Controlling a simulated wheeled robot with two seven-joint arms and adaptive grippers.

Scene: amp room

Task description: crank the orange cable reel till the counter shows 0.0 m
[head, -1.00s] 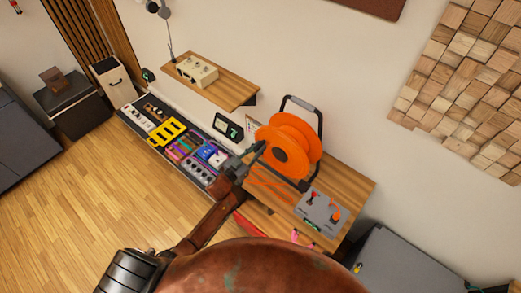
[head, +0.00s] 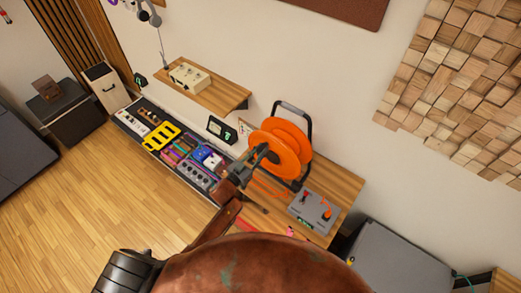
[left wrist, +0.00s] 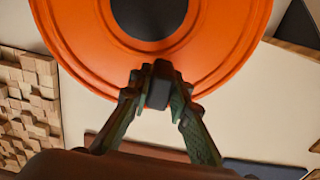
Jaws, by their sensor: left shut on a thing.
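The orange cable reel (head: 291,135) stands on the wooden bench in a dark frame with a grey top grip. It fills the top of the left wrist view (left wrist: 225,45), with its dark hub (left wrist: 150,15). My left gripper (head: 258,160) is in front of the reel's face, near the hub. In the left wrist view my left gripper (left wrist: 159,88) is shut on the dark crank knob (left wrist: 160,84), low on the reel's face. A small black display (head: 221,130) stands left of the reel; its figures are too small to read. My right gripper is not in view.
A grey box with red and orange controls (head: 312,208) sits on the bench (head: 343,182) right of the reel. A pedalboard (head: 180,150) with several pedals lies to the left. A wall shelf (head: 222,92) is above it. The floor at left is clear.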

